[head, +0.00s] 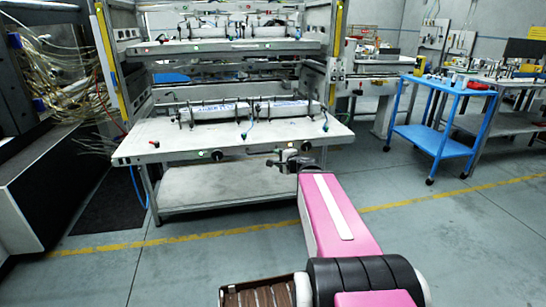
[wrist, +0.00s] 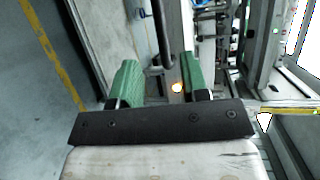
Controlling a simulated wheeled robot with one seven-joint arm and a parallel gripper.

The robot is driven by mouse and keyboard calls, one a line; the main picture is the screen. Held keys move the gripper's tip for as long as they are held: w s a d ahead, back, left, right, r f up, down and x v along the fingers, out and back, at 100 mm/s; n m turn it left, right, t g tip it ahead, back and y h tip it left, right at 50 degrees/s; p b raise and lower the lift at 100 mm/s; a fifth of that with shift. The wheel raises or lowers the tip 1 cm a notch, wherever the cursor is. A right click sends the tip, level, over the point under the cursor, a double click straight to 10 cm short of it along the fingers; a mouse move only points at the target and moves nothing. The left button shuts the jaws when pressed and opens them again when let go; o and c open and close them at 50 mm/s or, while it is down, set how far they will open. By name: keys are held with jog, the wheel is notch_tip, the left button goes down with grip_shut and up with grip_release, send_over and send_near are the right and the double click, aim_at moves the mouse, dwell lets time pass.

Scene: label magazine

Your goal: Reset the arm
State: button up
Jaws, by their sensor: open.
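My arm, pink and black, reaches forward from the bottom of the head view. My gripper (head: 290,162) is at its far end, small in the picture, in front of the front edge of the white workbench (head: 190,138). In the wrist view the two green fingers of my gripper (wrist: 160,76) stand apart with nothing between them. The bench and its metal fittings show behind them, turned sideways.
White label magazines (head: 215,113) with rods lie on the bench. A blue cart (head: 435,142) stands at the right. A black cabinet (head: 40,185) with loose cables is at the left. A brown slatted tray (head: 258,294) is at the bottom. Grey floor with a yellow line (head: 430,203) is clear.

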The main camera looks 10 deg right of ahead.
jog(key=shift+s, duration=0.1)
jog(key=s+a+f+n+g+h, duration=0.1)
jog(key=s+a+f+n+g, duration=0.4)
jog(key=f, duration=0.3)
jog(key=s+a+f+n+g+h, duration=0.1)
jog(key=s+a+f+n+g, duration=0.2)
jog(key=s+f+n+g, duration=0.4)
jog(key=s+d+f+n+g+h, duration=0.2)
jog(key=s+d+f+h, duration=0.1)
jog(key=s+f+h, duration=0.1)
jog(key=shift+d+f+g, duration=0.15)
jog(key=shift+f+g, duration=0.15)
jog(key=shift+f, duration=0.45)
